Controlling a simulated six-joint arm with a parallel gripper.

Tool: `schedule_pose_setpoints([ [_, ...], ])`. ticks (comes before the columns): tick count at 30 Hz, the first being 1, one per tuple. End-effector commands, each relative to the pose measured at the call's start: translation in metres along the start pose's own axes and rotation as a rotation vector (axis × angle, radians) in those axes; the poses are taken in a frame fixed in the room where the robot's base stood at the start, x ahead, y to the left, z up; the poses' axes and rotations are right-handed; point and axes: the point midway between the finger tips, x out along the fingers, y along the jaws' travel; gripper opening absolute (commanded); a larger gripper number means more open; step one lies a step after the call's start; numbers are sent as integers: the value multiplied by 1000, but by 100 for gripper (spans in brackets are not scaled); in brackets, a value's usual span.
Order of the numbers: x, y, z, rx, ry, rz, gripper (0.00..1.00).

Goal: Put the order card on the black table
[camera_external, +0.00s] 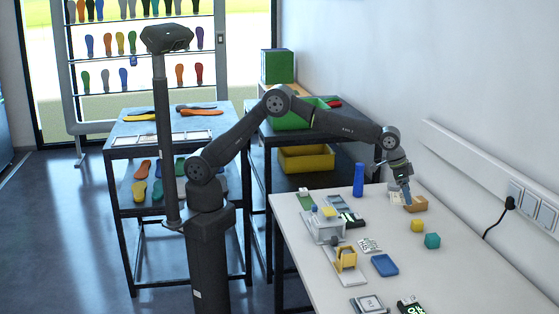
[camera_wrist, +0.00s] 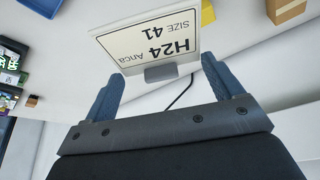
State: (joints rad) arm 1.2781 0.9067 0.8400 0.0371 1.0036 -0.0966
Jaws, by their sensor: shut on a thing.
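The order card (camera_wrist: 150,40) is white with a dark border and reads "H24 Anca SIZE 41", upside down in the wrist view. A grey tab (camera_wrist: 160,72) sits at its edge. My gripper (camera_wrist: 160,85) is shut on the order card, with one blue finger at each side. In the external view my gripper (camera_external: 407,198) is low over the far part of the white table, by a brown block (camera_external: 415,204). The black table (camera_external: 263,139) stands behind my arm, with a green bin (camera_external: 292,121) on top; part of its top is hidden.
The white table (camera_external: 465,265) holds a blue bottle (camera_external: 358,180), a yellow cube (camera_external: 417,225), a teal cube (camera_external: 432,241), a blue tray (camera_external: 385,265) and several small devices. A wall with a socket strip (camera_external: 490,180) borders its right side. A yellow bin (camera_external: 306,159) is on the black table's lower shelf.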

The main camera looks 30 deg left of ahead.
Motion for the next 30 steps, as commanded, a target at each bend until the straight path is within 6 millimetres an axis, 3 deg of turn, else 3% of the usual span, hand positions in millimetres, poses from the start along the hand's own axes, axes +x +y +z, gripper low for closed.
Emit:
schedule_pose_setpoints([
  [1,3,32,-2,36,0,15,60],
  [9,9,180,2,192,-1,79,60],
  [12,8,230,11,244,0,100,60],
  [15,6,267,19,283,-1,116,60],
  [18,5,295,27,312,0,128,60],
  [24,2,333,39,351,0,145,60],
  [30,35,329,51,347,-4,142,60],
])
